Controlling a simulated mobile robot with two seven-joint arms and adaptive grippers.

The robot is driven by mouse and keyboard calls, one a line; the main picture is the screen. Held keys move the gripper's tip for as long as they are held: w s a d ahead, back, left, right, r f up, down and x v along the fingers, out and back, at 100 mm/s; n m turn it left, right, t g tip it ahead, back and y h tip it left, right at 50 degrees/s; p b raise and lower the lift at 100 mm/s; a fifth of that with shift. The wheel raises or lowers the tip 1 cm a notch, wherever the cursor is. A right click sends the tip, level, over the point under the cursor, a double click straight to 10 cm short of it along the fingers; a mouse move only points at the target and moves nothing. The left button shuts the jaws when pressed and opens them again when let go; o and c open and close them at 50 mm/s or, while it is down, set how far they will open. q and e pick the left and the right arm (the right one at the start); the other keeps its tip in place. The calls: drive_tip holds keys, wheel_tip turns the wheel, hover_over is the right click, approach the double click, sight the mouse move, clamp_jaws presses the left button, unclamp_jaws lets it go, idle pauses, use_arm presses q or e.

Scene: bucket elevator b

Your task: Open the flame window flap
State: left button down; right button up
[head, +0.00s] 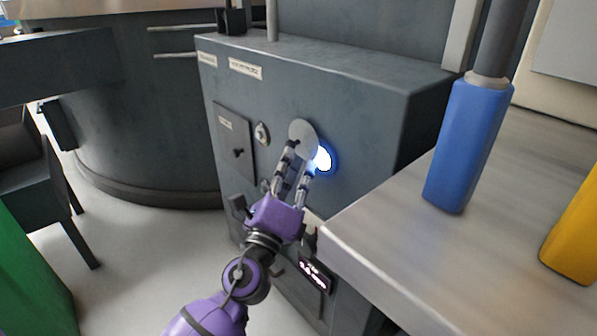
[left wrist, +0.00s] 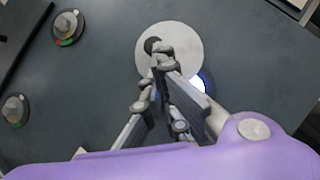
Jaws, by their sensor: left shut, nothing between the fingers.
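The flame window flap (head: 303,131) is a round pale grey disc on the front of a dark grey cabinet (head: 330,85). It sits up and left of the bright blue-white flame window (head: 322,159), whose glow shows beside it. In the left wrist view the flap (left wrist: 185,38) has a dark round spot near its left side, and the glow (left wrist: 197,84) shows below it. My left gripper (head: 298,150) is shut and empty, with its fingertips in front of the flap's lower part. I cannot tell whether they touch it. My right gripper is out of view.
Left of the flap are a round dial (head: 262,134) and a small door with a dark knob (head: 237,153). A lit display (head: 314,272) is lower down. A metal-topped bench (head: 400,255) with a blue-sleeved post (head: 465,145) and a yellow object (head: 575,240) stands close on the right.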

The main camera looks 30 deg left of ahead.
use_arm(q)
drive_tip(key=shift+w+a+r+m+b, duration=0.1)
drive_tip(key=shift+a+m+b, duration=0.15)
drive_tip(key=shift+m+b, duration=0.4)
drive_tip(key=shift+w+a+r+m+t+h+b, duration=0.15)
drive_tip(key=shift+a+m+t+h+b, duration=0.15)
drive_tip(key=shift+m+t+h, duration=0.35)
drive_tip(key=shift+a+r+b, duration=0.2)
drive_tip(key=shift+a+b, duration=0.05)
drive_tip(key=shift+b, duration=0.2)
idle(1.2)
drive_tip(key=shift+a+r, duration=0.1)
drive_tip(key=shift+a, duration=0.05)
idle(1.0)
idle(0.7)
